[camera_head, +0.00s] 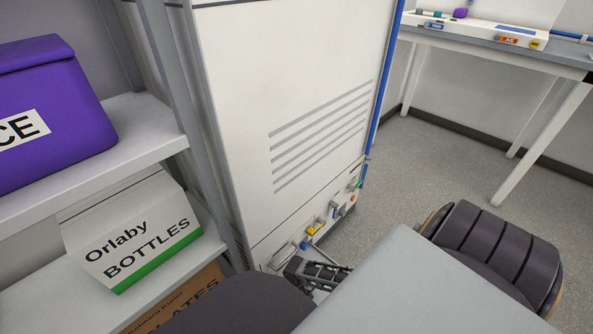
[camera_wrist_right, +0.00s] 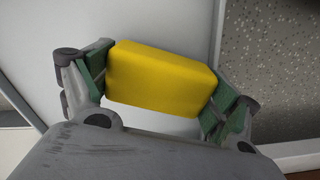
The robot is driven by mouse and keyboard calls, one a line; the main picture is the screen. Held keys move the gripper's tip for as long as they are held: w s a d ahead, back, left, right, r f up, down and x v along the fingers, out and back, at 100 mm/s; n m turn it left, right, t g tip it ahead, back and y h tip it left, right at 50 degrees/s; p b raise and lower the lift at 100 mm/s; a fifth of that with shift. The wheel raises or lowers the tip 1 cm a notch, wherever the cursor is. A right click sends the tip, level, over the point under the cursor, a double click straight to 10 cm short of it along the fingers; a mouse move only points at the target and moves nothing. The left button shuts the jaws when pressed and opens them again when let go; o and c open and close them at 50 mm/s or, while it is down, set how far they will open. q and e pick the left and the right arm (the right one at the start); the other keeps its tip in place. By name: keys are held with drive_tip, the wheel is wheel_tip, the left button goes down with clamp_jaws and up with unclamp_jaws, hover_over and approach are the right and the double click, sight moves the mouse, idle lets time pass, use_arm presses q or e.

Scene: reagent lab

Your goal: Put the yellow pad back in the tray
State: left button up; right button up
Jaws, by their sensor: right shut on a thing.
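The yellow pad (camera_wrist_right: 160,73) is a rounded block. In the right wrist view it sits between the two green-padded fingers of my right gripper (camera_wrist_right: 160,84), which is shut on it. A white panel is behind the pad, with speckled floor to the right. In the head view a dark, jointed gripper part shows low beside the cabinet, partly hidden by my arm links. I cannot tell which arm it belongs to or its jaw state. I cannot pick out the pad there, nor be sure which thing is the tray.
A tall white cabinet (camera_head: 290,70) stands in the middle, with small coloured items low on its front. Shelves at left hold a purple box (camera_head: 60,105) and a white bottles box (camera_head: 130,225). A table (camera_head: 500,52) with markers stands back right. Floor (camera_head: 450,150) before it is clear.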

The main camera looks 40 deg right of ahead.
drive_tip(key=shift+f, duration=0.55)
drive_tip(key=shift+f+b, duration=0.25)
drive_tip(key=shift+b, duration=0.05)
drive_tip(key=o, duration=0.8)
drive_tip(key=shift+c, duration=0.2)
drive_tip(key=shift+r, duration=0.1)
